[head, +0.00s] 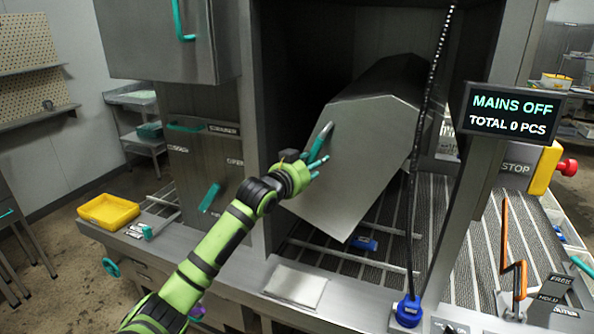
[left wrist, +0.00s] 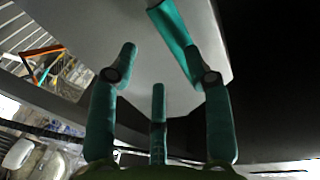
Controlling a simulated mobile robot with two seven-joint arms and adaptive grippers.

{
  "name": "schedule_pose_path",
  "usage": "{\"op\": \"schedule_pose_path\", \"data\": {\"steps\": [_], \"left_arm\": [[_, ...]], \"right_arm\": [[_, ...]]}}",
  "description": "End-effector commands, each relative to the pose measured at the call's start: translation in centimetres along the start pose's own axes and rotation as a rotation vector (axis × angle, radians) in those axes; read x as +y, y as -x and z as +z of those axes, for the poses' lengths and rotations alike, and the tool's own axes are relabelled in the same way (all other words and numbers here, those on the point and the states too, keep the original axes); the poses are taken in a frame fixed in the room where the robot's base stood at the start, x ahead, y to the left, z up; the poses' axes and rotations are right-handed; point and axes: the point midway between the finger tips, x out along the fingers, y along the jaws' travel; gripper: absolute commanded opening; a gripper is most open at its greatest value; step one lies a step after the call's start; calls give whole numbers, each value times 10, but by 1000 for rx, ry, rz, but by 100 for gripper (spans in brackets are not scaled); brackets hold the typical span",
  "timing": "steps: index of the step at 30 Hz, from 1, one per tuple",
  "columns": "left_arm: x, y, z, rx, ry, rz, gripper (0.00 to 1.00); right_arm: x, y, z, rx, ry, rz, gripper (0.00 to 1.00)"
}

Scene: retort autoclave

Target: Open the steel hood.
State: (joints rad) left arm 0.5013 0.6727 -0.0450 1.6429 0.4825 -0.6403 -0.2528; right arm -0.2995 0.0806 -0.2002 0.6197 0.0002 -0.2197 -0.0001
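The steel hood (head: 365,150) is a grey, many-sided metal shell inside the machine frame, above a grated bed. It looks tilted in the head view. A teal bar handle (head: 320,141) is on its front face near the upper left edge. My left gripper (head: 318,168) is right at this handle. In the left wrist view my left gripper (left wrist: 158,62) has its fingers spread apart in front of the hood's face (left wrist: 105,35). The handle (left wrist: 172,30) lies by the right finger's tip, and I cannot tell whether they touch. My right gripper is not in view.
A hanging chain (head: 425,120) with a blue end block (head: 408,311) runs before the hood. A steel post with a "MAINS OFF" display (head: 513,112) stands to the right. An orange lever (head: 515,262) is at front right. A yellow tray (head: 108,211) sits at left.

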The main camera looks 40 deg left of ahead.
Motion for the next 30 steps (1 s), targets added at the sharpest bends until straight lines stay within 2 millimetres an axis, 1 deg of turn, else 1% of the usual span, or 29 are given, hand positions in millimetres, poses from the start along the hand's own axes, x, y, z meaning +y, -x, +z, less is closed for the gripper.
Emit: {"op": "schedule_pose_path", "data": {"steps": [1,6,9,12,16,26,28,29,30], "left_arm": [[-2,12,1,1,-3,-3,49],[-4,43,1,1,-3,-6,49],[-5,57,1,2,-2,-8,49],[-6,66,0,3,-1,-10,49],[-7,71,0,4,-1,-11,49],[-6,72,1,1,1,-10,49],[5,73,10,-21,5,6,49],[15,74,18,-40,8,19,49],[32,77,32,-76,13,42,49]], "right_arm": [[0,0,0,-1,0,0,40],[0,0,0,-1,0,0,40],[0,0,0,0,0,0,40],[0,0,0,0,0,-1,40],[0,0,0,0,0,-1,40],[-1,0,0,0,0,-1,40],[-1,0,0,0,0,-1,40],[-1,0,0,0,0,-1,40],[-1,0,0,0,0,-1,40]]}}
